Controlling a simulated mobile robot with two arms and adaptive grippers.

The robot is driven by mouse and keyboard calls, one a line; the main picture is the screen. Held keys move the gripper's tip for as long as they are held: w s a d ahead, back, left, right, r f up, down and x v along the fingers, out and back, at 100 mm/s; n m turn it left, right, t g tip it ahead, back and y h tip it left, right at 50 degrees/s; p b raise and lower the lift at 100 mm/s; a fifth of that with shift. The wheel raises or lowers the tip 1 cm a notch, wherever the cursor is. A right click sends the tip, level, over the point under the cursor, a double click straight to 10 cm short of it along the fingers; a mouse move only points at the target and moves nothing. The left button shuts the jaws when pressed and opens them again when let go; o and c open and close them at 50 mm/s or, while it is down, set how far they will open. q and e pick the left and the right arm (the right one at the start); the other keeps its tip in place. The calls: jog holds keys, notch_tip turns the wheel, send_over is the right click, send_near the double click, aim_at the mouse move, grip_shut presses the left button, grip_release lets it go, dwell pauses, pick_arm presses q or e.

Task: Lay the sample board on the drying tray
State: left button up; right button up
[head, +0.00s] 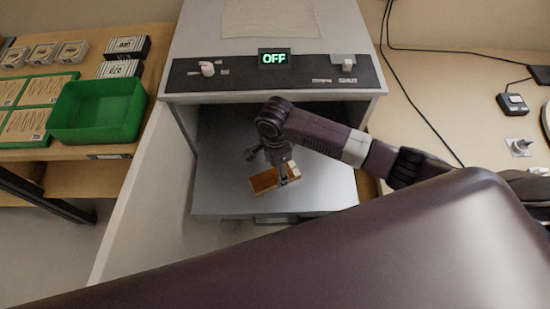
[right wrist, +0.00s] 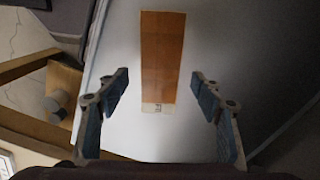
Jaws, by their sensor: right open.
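The sample board is an orange-brown strip (head: 264,180) with a pale labelled end. It lies on the bare grey metal tray (head: 225,195) in the cabinet's opening. In the right wrist view the board (right wrist: 163,55) lies on the pale tray surface (right wrist: 215,45), its labelled end towards me. My right gripper (head: 284,174) is over the labelled end of the board. In the right wrist view its fingers (right wrist: 158,85) are spread, one on each side of the board's line and apart from it. My left gripper is not in view.
The cabinet's front panel (head: 235,72) with a knob and a display reading OFF is above the opening. A pale wall or door (head: 140,215) stands at the opening's left. A green bin (head: 97,108) and boxes are on the left shelf. Cables and a small device (head: 512,103) are at right.

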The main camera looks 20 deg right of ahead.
aim_at(275, 176)
notch_tip(275, 176, up, 8)
jog(key=shift+r, duration=0.25)
